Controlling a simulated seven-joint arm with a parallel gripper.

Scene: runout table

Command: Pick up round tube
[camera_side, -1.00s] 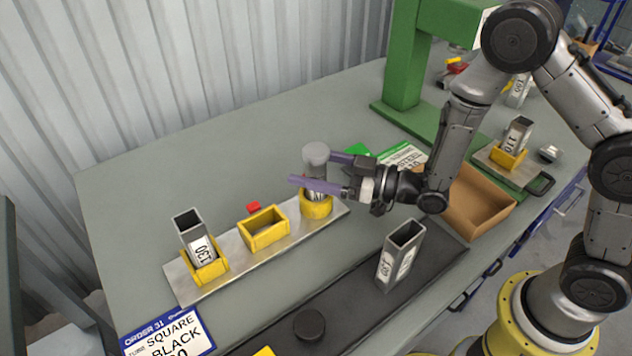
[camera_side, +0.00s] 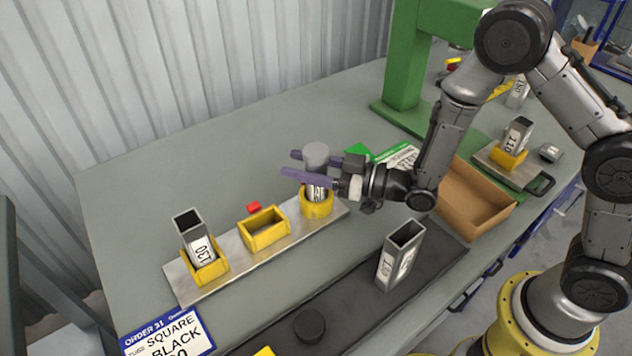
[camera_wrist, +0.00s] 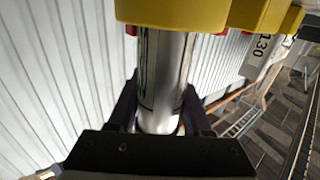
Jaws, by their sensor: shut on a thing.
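The round tube (camera_side: 315,153) is grey metal with a white label. It stands upright in a round yellow holder (camera_side: 317,207) at the right end of a metal rack plate. My gripper (camera_side: 306,169) is level, with one purple finger on each side of the tube, shut on it above the holder. In the wrist view the shiny tube (camera_wrist: 163,72) runs between my dark fingers (camera_wrist: 160,108) into the yellow holder (camera_wrist: 172,14). The tube is still seated in the holder. My near finger hides part of the tube in the side view.
The plate also carries an empty yellow holder (camera_side: 264,230) and a square tube (camera_side: 196,238) in another. A square tube (camera_side: 400,254) and a black round piece (camera_side: 309,325) are on the dark strip in front. A cardboard box (camera_side: 470,197) and green press (camera_side: 405,65) stand right.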

